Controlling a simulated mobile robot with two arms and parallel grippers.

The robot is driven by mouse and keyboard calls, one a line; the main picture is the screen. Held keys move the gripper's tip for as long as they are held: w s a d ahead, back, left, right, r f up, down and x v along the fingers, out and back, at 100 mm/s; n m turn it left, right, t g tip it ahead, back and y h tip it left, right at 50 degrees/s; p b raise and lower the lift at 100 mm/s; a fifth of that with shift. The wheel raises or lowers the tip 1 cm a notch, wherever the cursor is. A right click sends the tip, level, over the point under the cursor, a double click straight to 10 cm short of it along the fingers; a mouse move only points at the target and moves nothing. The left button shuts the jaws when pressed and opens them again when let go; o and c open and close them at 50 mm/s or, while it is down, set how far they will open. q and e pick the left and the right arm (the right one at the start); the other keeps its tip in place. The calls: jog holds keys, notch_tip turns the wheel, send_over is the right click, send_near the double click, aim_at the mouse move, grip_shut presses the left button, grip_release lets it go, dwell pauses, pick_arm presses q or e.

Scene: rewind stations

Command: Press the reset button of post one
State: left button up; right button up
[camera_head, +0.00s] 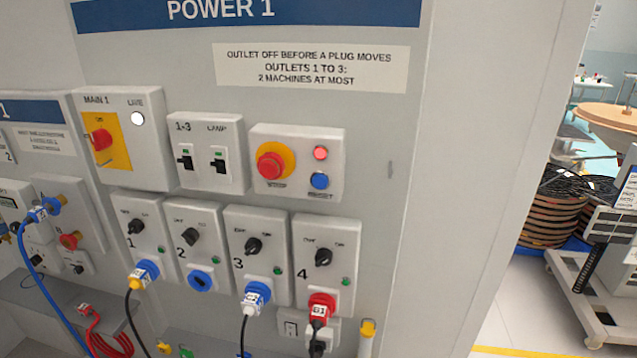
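The blue reset button (320,180) sits at the lower right of a white box (298,133) on the grey panel under the POWER 1 sign (222,12). A red lamp (321,153), which looks lit, is just above it. A red mushroom stop button (270,166) on a yellow ring is to its left. Nothing covers the reset button. Neither of my grippers is in view.
A main switch box (150,135) with a bright white lamp and a breaker box (205,125) are to the left. Below are several numbered outlets, some with plugs and hanging cables, such as the red plug (321,308). A cart (600,300) and cable coils (555,205) stand at right.

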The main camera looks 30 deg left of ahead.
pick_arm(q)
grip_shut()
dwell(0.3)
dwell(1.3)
